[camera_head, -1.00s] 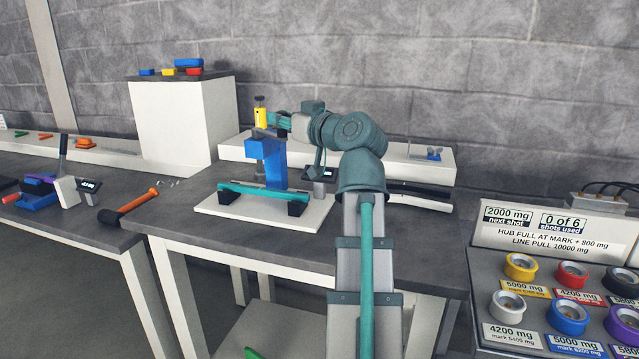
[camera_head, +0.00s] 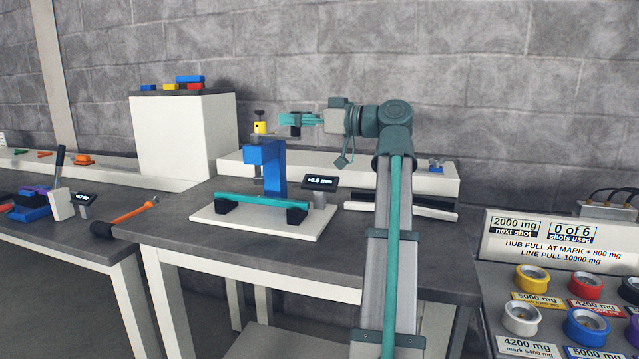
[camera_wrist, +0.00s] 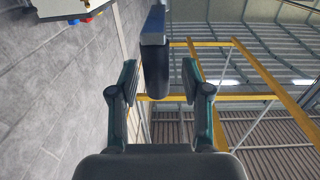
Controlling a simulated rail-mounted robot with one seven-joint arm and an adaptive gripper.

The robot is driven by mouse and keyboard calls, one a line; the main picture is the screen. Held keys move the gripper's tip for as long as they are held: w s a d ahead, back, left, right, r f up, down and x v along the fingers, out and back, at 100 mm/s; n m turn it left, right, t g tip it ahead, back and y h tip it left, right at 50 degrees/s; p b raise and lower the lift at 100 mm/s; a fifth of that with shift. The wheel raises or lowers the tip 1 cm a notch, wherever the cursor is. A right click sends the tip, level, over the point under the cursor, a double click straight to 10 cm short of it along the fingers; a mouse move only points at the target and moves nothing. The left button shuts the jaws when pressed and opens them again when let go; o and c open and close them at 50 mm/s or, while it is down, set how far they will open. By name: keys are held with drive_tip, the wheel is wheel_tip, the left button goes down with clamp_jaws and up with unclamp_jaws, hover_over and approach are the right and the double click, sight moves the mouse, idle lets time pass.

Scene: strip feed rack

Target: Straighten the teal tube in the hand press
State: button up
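The blue hand press (camera_head: 268,165) stands on a white base plate (camera_head: 235,224). The teal tube (camera_head: 262,200) lies across two black supports beneath it. Its remaining bend is too small to judge. A yellow hub (camera_head: 260,127) with a black knob tops the press, and a thin bar runs right from it. A small display (camera_head: 320,183) beside the press shows a mm reading, hard to read. My gripper (camera_head: 287,120) is right of the hub, above the bar. In the wrist view (camera_wrist: 158,85) its fingers are apart, with a dark rounded post between them and gaps either side.
A white cabinet (camera_head: 182,137) with coloured blocks stands behind left. A hammer-like tool with an orange handle (camera_head: 133,211) lies on the left bench. A panel with coloured knobs (camera_head: 540,245) is at the right. A white ledge (camera_head: 400,182) runs behind the press.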

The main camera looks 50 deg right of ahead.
drive_tip(key=v, duration=0.6)
drive_tip(key=shift+p, duration=0.35)
idle(0.4)
